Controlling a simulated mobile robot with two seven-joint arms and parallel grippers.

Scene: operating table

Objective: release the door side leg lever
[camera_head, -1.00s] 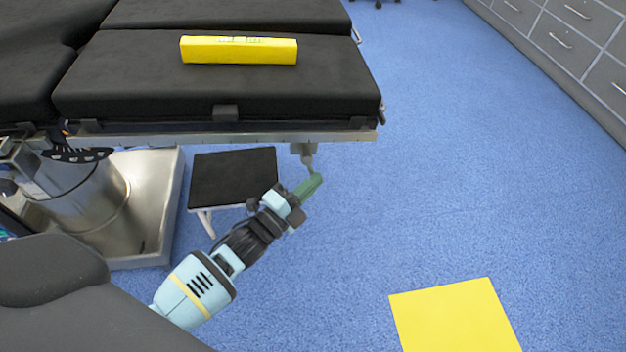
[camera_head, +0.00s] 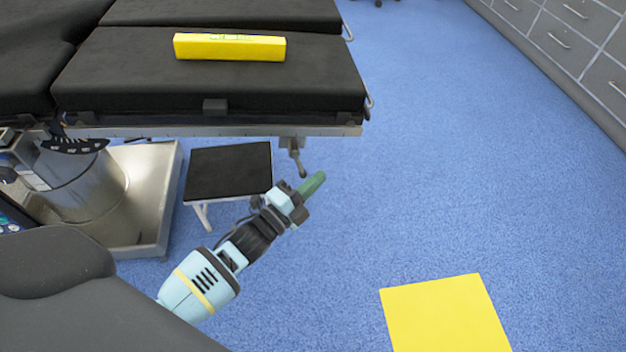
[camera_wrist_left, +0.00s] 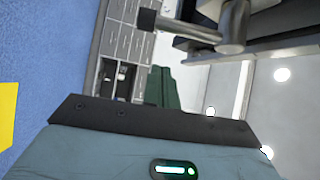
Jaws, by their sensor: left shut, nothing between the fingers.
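The operating table (camera_head: 330,131) has a metal side rail, with a leg lever (camera_head: 297,160) hanging below it near its right end. The lever tilts down and to the right, ending in a dark tip. My left gripper (camera_head: 315,183) has green fingers, shut and empty, just below and to the right of the lever tip, with a small gap between them. In the left wrist view the lever (camera_wrist_left: 185,27) runs across the upper part with its dark tip to the left, and the green fingers (camera_wrist_left: 163,88) are below it. My right gripper is not in view.
A yellow box (camera_head: 230,47) lies on the black table pad. A black-topped step stool (camera_head: 228,170) stands under the table, beside the metal base (camera_head: 150,200). A yellow square (camera_head: 445,315) lies on the blue floor, which is clear to the right. Grey drawers (camera_head: 560,40) stand at the back right.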

